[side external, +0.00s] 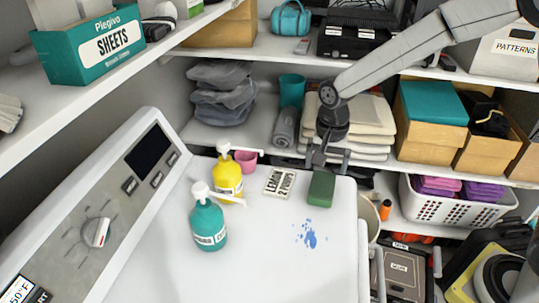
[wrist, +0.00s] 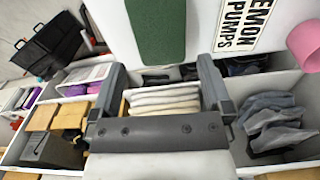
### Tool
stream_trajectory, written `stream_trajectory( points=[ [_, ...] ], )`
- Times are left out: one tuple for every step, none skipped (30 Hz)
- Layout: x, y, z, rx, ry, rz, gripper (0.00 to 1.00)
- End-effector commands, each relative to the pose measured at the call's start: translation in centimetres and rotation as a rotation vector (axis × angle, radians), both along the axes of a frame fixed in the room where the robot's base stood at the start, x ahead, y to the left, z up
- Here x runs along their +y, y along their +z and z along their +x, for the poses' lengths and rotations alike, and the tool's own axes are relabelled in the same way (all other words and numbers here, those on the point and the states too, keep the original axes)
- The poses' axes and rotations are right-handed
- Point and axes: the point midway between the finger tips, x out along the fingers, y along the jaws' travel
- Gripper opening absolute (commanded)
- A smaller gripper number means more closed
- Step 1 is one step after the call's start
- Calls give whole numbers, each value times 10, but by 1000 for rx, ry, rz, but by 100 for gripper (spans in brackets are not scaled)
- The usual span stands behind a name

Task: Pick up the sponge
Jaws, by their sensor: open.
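The sponge (side external: 321,188) is a dark green block on the white machine top, near its back edge. In the wrist view the sponge (wrist: 156,30) is at the top, cut off by the frame edge, beyond my fingertips. My gripper (side external: 328,163) is open and empty, with its fingers apart. In the side view it appears just above and behind the sponge; I cannot tell the exact height gap. In the wrist view my gripper (wrist: 163,75) has nothing between its fingers but the shelving far beyond.
A label card (side external: 280,183) lies left of the sponge. A yellow pump bottle (side external: 228,177), a teal pump bottle (side external: 208,222) and a pink cup (side external: 246,160) stand further left. A blue spill (side external: 309,236) lies in front. Shelves (side external: 250,136) with folded cloths (side external: 366,122) are behind.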

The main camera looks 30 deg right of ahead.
Motion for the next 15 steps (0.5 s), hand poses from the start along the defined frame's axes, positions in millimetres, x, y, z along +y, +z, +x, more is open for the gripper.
stream_trajectory(
  points=[
    [0,-5,0,1,0,0,100],
    [0,-7,0,1,0,0,100],
    [0,-10,0,1,-1,0,100],
    [0,-11,0,1,-1,0,100],
    [0,-12,0,1,-1,1,100],
    [0,-13,0,1,-1,1,100],
    [0,-13,0,0,-1,1,100],
    [0,-13,0,-1,-1,1,100],
    [0,-13,0,0,-1,1,100],
    [0,-13,0,0,-1,1,100],
    [0,-14,0,0,-1,1,100],
    [0,-15,0,1,-1,1,100],
    [0,-17,0,1,-1,1,100],
    [0,-19,0,1,-1,1,100],
    [0,-22,-1,2,-1,1,100]
  ],
)
